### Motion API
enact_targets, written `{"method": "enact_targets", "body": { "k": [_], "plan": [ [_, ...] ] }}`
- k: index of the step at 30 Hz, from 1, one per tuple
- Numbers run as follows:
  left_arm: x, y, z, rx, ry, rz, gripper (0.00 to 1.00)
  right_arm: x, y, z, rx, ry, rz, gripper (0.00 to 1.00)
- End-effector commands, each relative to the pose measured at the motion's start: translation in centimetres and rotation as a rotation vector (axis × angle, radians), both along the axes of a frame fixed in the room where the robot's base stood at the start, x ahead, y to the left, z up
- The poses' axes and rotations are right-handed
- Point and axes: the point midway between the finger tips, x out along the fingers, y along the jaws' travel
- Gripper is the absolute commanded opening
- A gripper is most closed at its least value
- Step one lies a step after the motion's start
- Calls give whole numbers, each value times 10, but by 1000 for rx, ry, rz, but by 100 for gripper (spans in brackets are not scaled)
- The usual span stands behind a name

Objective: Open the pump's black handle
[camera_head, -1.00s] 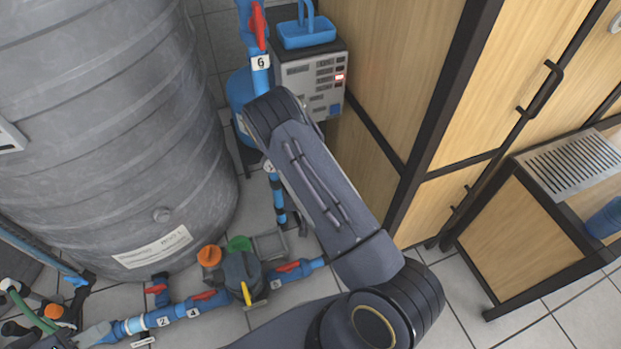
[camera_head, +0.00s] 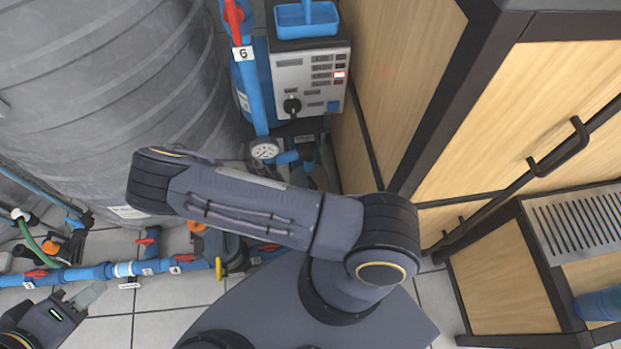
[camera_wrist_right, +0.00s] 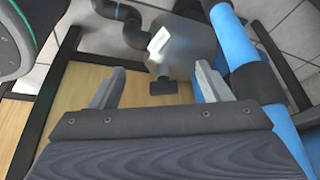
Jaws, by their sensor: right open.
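A grey control box (camera_head: 308,82) with a black rotary knob (camera_head: 292,105) stands at the top middle of the head view. Between the fingers of my right gripper (camera_wrist_right: 160,88), the right wrist view shows a small black handle-like piece (camera_wrist_right: 163,87) below a grey cylindrical body (camera_wrist_right: 183,45). The fingers are apart, with no visible contact on that piece. My right arm crosses the middle of the head view, where its gripper does not show. My left gripper (camera_head: 80,297) is at the lower left, near the blue pipe; its jaw gap is unclear.
A large grey tank (camera_head: 100,90) fills the left. A blue pipe (camera_head: 205,265) with red valve handles runs along the floor. A gauge (camera_head: 264,150) sits below the box. Wooden cabinets (camera_head: 520,130) stand at the right. Blue pipe (camera_wrist_right: 232,45) passes beside the right gripper.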

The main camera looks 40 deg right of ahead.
Motion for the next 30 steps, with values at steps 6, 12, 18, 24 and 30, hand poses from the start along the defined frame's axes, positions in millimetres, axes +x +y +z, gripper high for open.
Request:
{"method": "enact_targets", "body": {
  "k": [6, 12, 18, 24, 30],
  "plan": [
    [0, 0, -7, 0, 0, 0, 36, -5, -50, -2, 3, 0, -10, 71],
    [0, 0, -13, 0, 0, 0, 36, -10, -93, -2, 1, 0, -8, 71],
    [0, 0, -25, 0, 0, 0, 36, -11, -104, -34, 0, 2, 0, 71],
    [0, 0, -28, 0, 0, 0, 36, -11, -110, -46, 0, 1, 2, 71],
    [0, 0, -28, 0, 0, 0, 36, -11, -110, -46, 0, 1, 3, 71]
  ]
}}
